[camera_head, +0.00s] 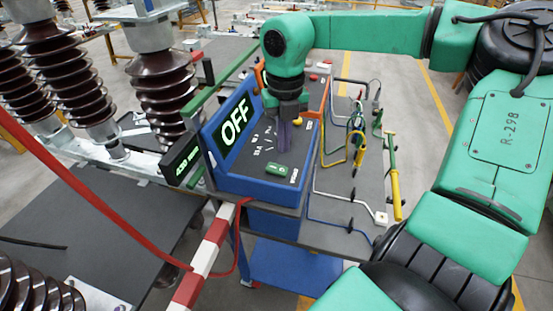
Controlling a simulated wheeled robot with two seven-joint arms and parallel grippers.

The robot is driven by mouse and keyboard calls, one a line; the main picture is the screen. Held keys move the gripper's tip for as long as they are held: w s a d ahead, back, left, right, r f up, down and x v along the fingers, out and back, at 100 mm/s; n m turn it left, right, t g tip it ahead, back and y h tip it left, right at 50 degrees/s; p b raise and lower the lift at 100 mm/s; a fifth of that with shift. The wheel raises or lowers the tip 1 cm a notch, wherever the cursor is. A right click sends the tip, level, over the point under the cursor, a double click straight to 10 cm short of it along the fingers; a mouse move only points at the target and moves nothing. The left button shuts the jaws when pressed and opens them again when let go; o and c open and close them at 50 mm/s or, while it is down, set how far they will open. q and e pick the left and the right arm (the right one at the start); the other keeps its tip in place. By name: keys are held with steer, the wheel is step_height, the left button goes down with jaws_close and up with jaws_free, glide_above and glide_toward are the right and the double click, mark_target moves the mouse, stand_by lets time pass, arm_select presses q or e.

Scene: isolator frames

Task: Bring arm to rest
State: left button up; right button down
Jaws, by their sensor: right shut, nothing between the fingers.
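My right arm comes in from the right and bends over a blue test box (262,182). My right gripper (283,136) points down above the box's dark panel and is shut and empty. Its small fingers are hard to make out against the panel. A green switch or button (277,170) sits on the panel, in front of the gripper. My left gripper is not in view.
Colored leads and clips (357,140) lie on the grey cart top to the right. A red-and-white barrier bar (210,245) stands at front left. Brown ribbed insulators (165,90) stand at the left. A red cable (90,195) crosses the left side.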

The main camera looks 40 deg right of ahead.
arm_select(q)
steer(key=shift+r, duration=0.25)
arm_select(e)
steer(key=shift+r, duration=0.35)
